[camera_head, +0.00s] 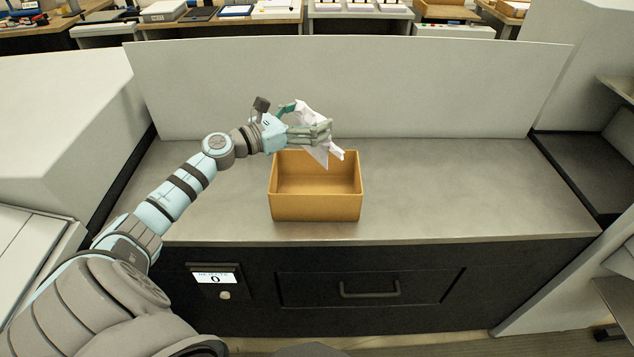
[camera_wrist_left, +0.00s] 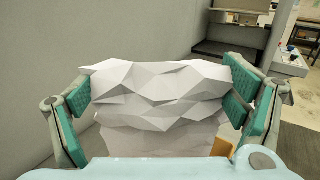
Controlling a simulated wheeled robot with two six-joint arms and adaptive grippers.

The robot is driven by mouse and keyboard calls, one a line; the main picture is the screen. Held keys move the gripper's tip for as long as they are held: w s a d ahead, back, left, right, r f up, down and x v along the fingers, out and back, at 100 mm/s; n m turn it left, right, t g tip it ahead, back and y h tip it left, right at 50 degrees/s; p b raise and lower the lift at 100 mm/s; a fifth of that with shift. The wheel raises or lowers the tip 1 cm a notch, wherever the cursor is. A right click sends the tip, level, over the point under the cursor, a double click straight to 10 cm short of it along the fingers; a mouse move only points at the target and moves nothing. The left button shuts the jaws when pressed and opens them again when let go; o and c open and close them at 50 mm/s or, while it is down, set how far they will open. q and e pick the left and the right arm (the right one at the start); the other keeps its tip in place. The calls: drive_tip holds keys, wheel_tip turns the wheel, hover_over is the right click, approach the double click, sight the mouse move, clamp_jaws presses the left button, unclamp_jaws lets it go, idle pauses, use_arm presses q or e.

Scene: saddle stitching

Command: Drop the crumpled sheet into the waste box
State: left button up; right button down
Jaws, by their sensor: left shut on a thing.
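The crumpled sheet (camera_head: 315,118) is white and faceted. My left gripper (camera_head: 308,125) is shut on it and holds it above the back part of the waste box. In the left wrist view the sheet (camera_wrist_left: 160,100) fills the space between the two teal finger pads of my left gripper (camera_wrist_left: 160,95). The waste box (camera_head: 315,207) is an open tan box on the grey counter, and the part of its inside that shows looks empty. A small orange-tan piece of it shows at the lower right in the left wrist view (camera_wrist_left: 222,147). My right gripper is not in view.
The grey counter (camera_head: 450,190) is clear to the right of the box. A pale upright panel (camera_head: 420,90) stands behind it. Below is a dark front with a drawer (camera_head: 370,288) and a small display (camera_head: 215,278) reading 0. White cabinets flank both sides.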

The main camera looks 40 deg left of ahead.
use_arm(q)
drive_tip(key=shift+a+f+y+b, duration=0.3)
drive_tip(key=shift+a+f, duration=0.5)
drive_tip(key=shift+f, duration=0.15)
wheel_tip(320, 180, down, 6)
drive_tip(key=b, duration=0.4)
drive_tip(key=shift+r, duration=0.25)
drive_tip(key=o, duration=0.9)
drive_tip(key=shift+d+r, duration=0.1)
drive_tip(key=shift+c, duration=0.2)
